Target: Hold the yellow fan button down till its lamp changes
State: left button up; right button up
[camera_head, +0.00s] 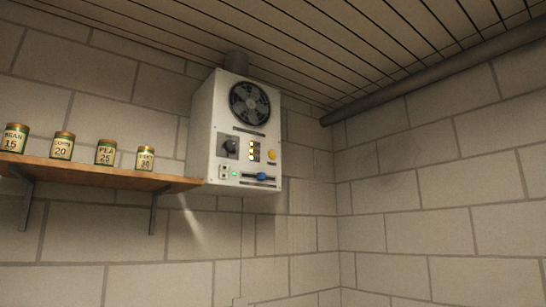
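The yellow fan button (272,155) is a round yellow disc on the right side of the front of a white control box (205,140), which is fixed high on the wall. A column of small lamps (254,151) sits left of the button, and some of them look yellow. A small green light (234,174) glows at the lower left of the panel. Which lamp belongs to the button I cannot tell. Neither of my grippers is in view, and nothing touches the button.
A wooden shelf (100,174) with several labelled tins meets the box's left side. A pipe (430,78) runs along the ceiling. Space right of the box is clear.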

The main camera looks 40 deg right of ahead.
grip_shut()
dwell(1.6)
